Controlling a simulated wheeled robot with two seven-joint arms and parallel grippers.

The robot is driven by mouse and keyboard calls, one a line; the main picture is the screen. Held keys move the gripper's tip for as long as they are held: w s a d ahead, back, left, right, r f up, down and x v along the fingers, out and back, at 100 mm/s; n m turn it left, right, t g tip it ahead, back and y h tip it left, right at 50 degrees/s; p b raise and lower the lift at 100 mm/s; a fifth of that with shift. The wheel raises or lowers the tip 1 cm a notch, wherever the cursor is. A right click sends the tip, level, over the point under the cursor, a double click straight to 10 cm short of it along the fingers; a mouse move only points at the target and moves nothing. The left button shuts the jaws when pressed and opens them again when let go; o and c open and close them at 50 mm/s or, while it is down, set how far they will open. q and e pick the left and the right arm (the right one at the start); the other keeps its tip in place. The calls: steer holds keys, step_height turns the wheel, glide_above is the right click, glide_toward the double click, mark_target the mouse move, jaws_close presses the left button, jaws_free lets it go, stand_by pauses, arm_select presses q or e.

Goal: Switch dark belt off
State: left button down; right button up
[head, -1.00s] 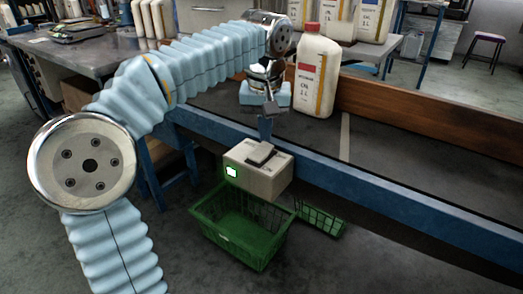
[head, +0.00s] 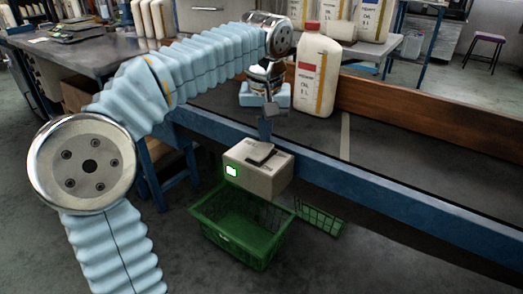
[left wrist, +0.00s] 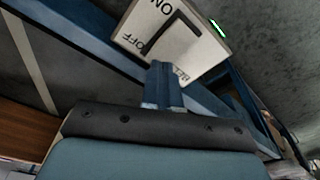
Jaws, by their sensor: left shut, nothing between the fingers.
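The pale switch box (head: 262,180) is fixed at the front edge of the dark belt (head: 390,155). A dark switch (head: 262,154) is on its top and a green light (head: 231,171) glows on its left face. In the left wrist view the box (left wrist: 138,20) shows ON and OFF lettering around the dark switch (left wrist: 176,38). My left gripper (head: 265,138) is shut and empty, fingers pointing down just above the box. In the left wrist view its blue fingertips (left wrist: 163,72) are near the OFF lettering; I cannot tell whether they touch. My right gripper is out of view.
A white oil bottle (head: 316,80) with a red cap stands on the belt right of my gripper. A green basket (head: 245,240) sits on the floor below the box. A wooden board (head: 430,118) runs along the belt's far side.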

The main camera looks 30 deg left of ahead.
mark_target(265, 146)
arm_select(q)
steer(key=shift+f+b, duration=0.55)
steer(key=shift+f, duration=0.25)
stand_by(0.4)
step_height(265, 146, up, 4)
steer(key=p, duration=0.3)
steer(key=shift+f+p, duration=0.25)
steer(key=shift+p, duration=0.05)
step_height(265, 146, up, 4)
steer(key=p, duration=0.3)
steer(key=shift+f+p, duration=0.1)
steer(key=shift+p, duration=0.3)
steer(key=shift+f, duration=0.1)
